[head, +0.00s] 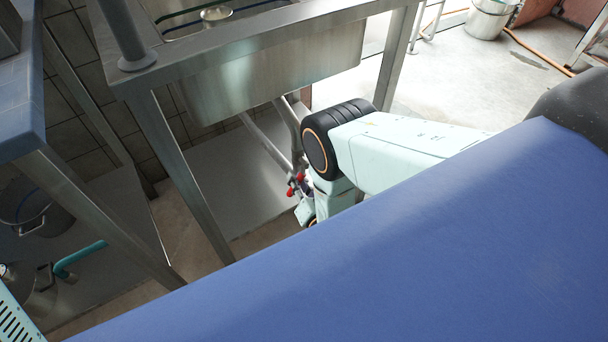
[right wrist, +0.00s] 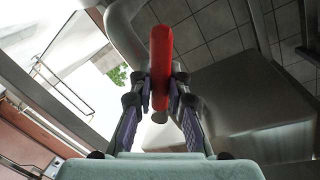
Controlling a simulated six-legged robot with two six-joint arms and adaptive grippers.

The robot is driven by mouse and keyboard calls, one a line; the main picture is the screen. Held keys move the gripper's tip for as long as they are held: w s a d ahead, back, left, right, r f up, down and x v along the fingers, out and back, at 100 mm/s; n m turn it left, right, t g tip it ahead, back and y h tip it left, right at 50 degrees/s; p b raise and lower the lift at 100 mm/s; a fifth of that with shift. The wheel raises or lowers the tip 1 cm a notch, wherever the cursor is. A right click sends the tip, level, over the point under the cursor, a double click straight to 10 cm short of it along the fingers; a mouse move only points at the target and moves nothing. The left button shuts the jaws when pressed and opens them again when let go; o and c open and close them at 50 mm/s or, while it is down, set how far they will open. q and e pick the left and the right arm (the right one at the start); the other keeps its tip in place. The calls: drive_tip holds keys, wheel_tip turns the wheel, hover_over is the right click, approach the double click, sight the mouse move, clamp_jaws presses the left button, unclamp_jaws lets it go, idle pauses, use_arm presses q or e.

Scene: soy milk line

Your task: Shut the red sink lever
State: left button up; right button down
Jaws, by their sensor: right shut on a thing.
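The red sink lever (head: 293,185) shows as a small red piece under the metal sink (head: 250,75), on the grey drain pipe (head: 268,143). In the right wrist view the red lever (right wrist: 161,60) stands upright in the picture, between the two fingers of my right gripper (right wrist: 160,95). The right gripper is shut on the lever, with a finger on each side of it. In the head view my right arm partly hides the gripper and the lever. My left gripper is not in view.
A steel frame with legs (head: 180,165) stands around the sink. A blue surface (head: 400,240) fills the front right. Metal pots (head: 35,208) stand at the lower left. A metal bucket (head: 488,20) stands on the open floor at the back right.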

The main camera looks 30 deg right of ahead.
sight(291, 190)
drive_tip(key=shift+s+a+r+m, duration=0.15)
drive_tip(key=shift+s+m, duration=0.05)
drive_tip(key=shift+m, duration=0.3)
drive_tip(key=shift+a+r+m+g+y+p, duration=0.4)
drive_tip(key=shift+r+m+p, duration=0.05)
drive_tip(key=shift+m+p, duration=0.65)
drive_tip(key=shift+a+r+m+y+p, duration=0.2)
drive_tip(key=shift+r+m+p, duration=0.15)
drive_tip(key=shift+m, duration=0.25)
drive_tip(key=shift+a+r+m+y+p, duration=0.1)
drive_tip(key=shift+a+r+m+p, duration=0.1)
drive_tip(key=shift+m+p, duration=0.3)
drive_tip(key=shift+a+r+m+y+p, duration=0.1)
drive_tip(key=shift+r+m+y+p, duration=0.25)
drive_tip(key=shift+m, duration=0.6)
drive_tip(key=shift+a+r+m+y+p, duration=0.15)
drive_tip(key=shift+r+m+p, duration=0.35)
drive_tip(key=shift+m, duration=0.45)
drive_tip(key=shift+r, duration=0.1)
drive_tip(key=c, duration=1.3)
unclamp_jaws()
drive_tip(key=shift+w+r, duration=0.1)
